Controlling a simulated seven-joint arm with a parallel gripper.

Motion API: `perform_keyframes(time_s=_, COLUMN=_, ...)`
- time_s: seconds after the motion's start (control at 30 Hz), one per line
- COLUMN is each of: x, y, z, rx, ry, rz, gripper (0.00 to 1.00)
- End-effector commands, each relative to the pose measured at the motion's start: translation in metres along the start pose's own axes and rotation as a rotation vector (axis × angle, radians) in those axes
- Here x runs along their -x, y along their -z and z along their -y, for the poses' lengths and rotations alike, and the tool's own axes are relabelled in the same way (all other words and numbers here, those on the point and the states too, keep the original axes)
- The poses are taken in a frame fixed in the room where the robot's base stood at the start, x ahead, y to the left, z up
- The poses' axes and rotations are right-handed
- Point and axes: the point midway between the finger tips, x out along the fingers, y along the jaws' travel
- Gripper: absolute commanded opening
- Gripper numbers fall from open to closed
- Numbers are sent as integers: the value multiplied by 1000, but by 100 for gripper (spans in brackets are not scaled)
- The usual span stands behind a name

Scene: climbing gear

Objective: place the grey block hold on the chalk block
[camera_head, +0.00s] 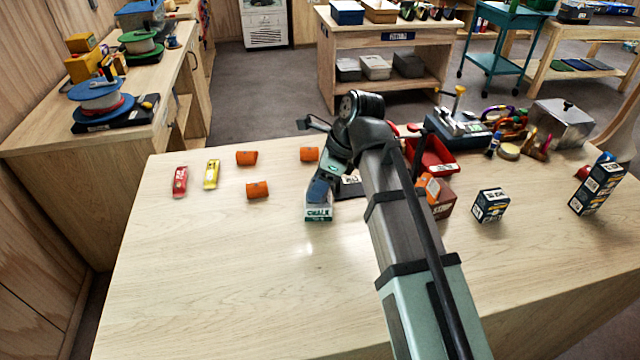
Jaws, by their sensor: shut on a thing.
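The chalk block (319,213) is a small white and green box with the word CHALK on its front. It stands on the wooden table left of my arm. The grey block hold (318,191) looks blue-grey and appears right over the top of the chalk block. I cannot tell whether the two touch. My gripper (323,183) points down over the chalk block and is shut on the grey block hold. The gripper and wrist hide part of the hold, and the fingertips are hard to make out.
Several orange pieces (257,190), a yellow item (212,174) and a red item (180,181) lie to the left. A red tray (436,158), a brown box (443,204) and a dark printed box (491,205) are right of my arm. The front left tabletop is clear.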

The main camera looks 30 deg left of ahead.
Motion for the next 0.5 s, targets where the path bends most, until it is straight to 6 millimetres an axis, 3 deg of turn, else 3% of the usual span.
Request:
perform_keyframes(time_s=0.1, x=-8, y=4, z=0, rx=1, ry=1, rz=0, gripper=26)
perform_keyframes(time_s=0.47, x=-11, y=5, z=0, rx=1, ry=0, rz=0, gripper=26)
perform_keyframes(time_s=0.5, x=-12, y=5, z=0, rx=1, ry=0, rz=0, gripper=57)
